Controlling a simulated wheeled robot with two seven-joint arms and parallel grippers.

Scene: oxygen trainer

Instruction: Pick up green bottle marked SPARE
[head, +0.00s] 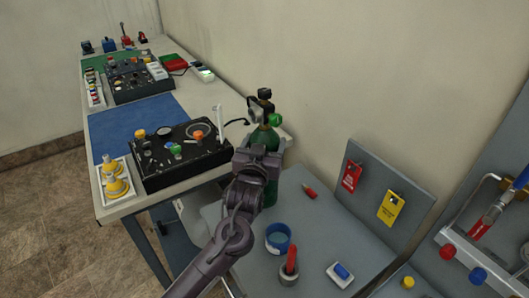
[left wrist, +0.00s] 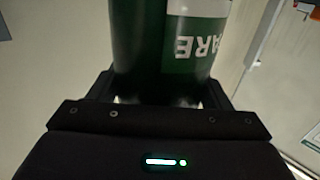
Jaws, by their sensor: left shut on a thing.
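The green bottle (head: 271,178) stands upright above the grey bench, with a black valve and a green knob at its top. My right gripper is not in view.
A black control panel (head: 180,152) and a tray of yellow cones (head: 101,187) sit on the table at left. On the grey bench (head: 322,232) are a blue ring (head: 278,238), a red-handled item (head: 291,261) and a red marker (head: 309,191). Tags hang on an upright board (head: 365,205).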

